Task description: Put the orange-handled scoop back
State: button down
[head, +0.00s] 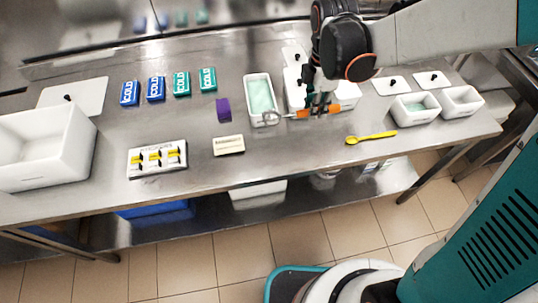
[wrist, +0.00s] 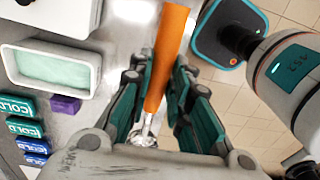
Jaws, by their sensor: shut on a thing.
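The orange-handled scoop (head: 304,113) is in my gripper (head: 321,106) in the head view, with its metal bowl pointing left, by the right edge of a white tub of pale green stuff (head: 248,97). In the wrist view, the orange handle (wrist: 167,58) runs between the two fingers of my gripper (wrist: 158,92), which are shut on it. The scoop's metal end (wrist: 146,135) shows partly below the fingers. I cannot tell exactly how high it is above the table. Part of the white tubs behind my gripper is hidden.
A yellow spoon (head: 371,138) lies right of my gripper. Two small white tubs (head: 459,103) stand at the right. Several COLD packs (head: 156,90), a purple block (head: 223,109), a label block (head: 229,146) and a large white bin (head: 40,150) are at the left.

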aim_at(306, 150)
notch_tip(306, 150, down, 18)
jog(key=b, duration=1.1)
jog(key=shift+b, duration=0.4)
jog(key=shift+f, duration=0.15)
jog(key=c, duration=1.5)
grip_release()
notch_tip(306, 150, up, 12)
jog(key=p, duration=0.4)
jog(key=shift+r, duration=0.2)
